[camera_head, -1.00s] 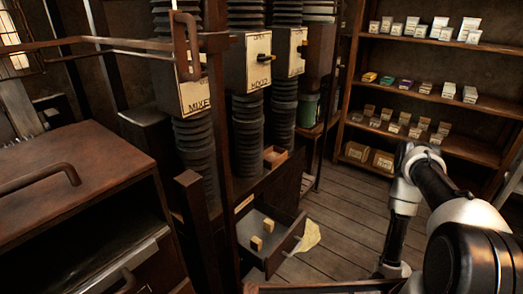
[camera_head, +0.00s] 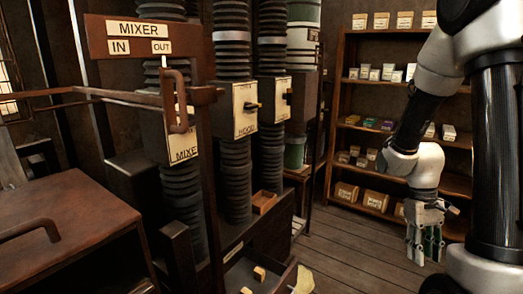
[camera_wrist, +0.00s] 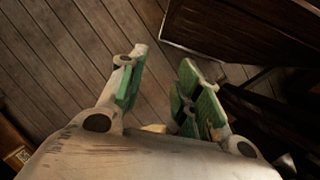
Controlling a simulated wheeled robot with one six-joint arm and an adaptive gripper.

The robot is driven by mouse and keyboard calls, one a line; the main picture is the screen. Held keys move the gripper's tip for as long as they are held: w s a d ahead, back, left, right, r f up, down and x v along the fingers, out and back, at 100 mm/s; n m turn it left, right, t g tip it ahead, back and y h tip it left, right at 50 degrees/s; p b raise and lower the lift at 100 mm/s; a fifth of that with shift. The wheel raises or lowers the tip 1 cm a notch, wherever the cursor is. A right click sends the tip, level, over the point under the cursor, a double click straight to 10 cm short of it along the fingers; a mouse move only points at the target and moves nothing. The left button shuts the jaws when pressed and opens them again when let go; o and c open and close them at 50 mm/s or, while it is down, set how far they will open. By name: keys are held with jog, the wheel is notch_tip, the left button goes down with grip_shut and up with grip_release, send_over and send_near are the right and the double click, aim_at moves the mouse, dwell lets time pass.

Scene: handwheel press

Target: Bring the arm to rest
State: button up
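My gripper (camera_head: 424,243) hangs at the right of the head view, pointing down over the wooden floor. It has pale links and green finger pads. In the wrist view my gripper (camera_wrist: 158,92) is open, with a clear gap between the pads and only floor boards showing beyond. Nothing is held. My arm is folded at the right side of the head view, in front of part of the shelf.
A shelf (camera_head: 343,118) with several small boxes stands at the back right. Bellows columns with MIXER and HOOD boxes (camera_head: 236,108) stand in the middle. An open drawer (camera_head: 286,275) holds small blocks. A brown cabinet (camera_head: 60,215) is at the left. Floor (camera_head: 345,262) between is clear.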

jog(key=s+a+r+t, duration=0.2)
jog(key=r, duration=0.5)
jog(key=s+a+r+t, duration=0.3)
jog(key=r, duration=0.4)
jog(key=s+a+r+t, duration=0.2)
jog(key=a+r+t, duration=0.1)
jog(key=r, duration=0.5)
jog(key=shift+s+y, duration=0.15)
jog(key=shift+y, duration=0.25)
